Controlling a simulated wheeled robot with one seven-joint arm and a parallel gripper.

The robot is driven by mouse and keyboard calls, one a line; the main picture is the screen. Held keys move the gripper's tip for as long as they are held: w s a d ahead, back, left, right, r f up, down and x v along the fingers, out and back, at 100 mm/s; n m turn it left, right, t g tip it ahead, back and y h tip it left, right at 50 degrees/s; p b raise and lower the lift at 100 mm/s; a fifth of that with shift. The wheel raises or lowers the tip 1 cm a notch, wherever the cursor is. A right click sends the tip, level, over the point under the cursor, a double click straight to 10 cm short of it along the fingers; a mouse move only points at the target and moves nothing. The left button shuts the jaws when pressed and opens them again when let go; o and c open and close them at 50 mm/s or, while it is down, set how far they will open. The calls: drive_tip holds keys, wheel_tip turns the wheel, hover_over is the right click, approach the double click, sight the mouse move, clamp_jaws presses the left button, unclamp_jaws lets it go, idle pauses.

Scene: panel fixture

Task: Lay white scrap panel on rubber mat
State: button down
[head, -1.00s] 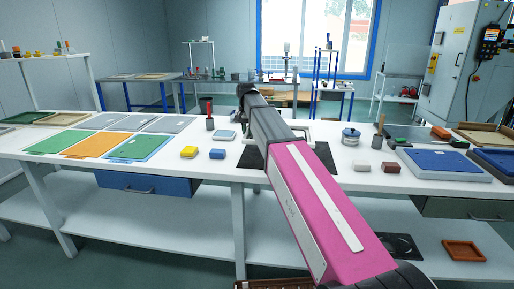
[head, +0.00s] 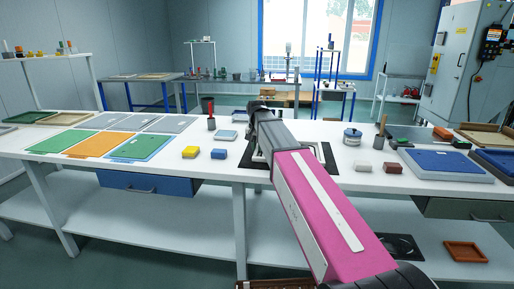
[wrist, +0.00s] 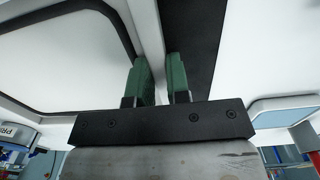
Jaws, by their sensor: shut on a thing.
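The white panel (wrist: 148,30) is between the green-padded fingers of my gripper (wrist: 161,60), which is shut on its edge in the wrist view. A dark band with a rounded corner runs inside the panel's white border. In the head view my arm hides the gripper and most of the panel; only pale edges show beside the arm. The black rubber mat (head: 326,158) lies on the white bench, partly behind my arm. Dark mat surface (wrist: 203,35) also shows right of the fingers in the wrist view. I cannot tell whether the panel touches the mat.
Left on the bench are a yellow block (head: 190,152), a blue block (head: 220,154), a red-handled tool (head: 211,122) and green and orange sheets (head: 106,145). Right are a jar (head: 352,137), small blocks (head: 392,168) and a blue-topped tray (head: 447,166). Bare bench lies in front.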

drive_tip(key=c, duration=1.1)
unclamp_jaws()
wheel_tip(320, 180, up, 12)
drive_tip(key=shift+a, duration=0.1)
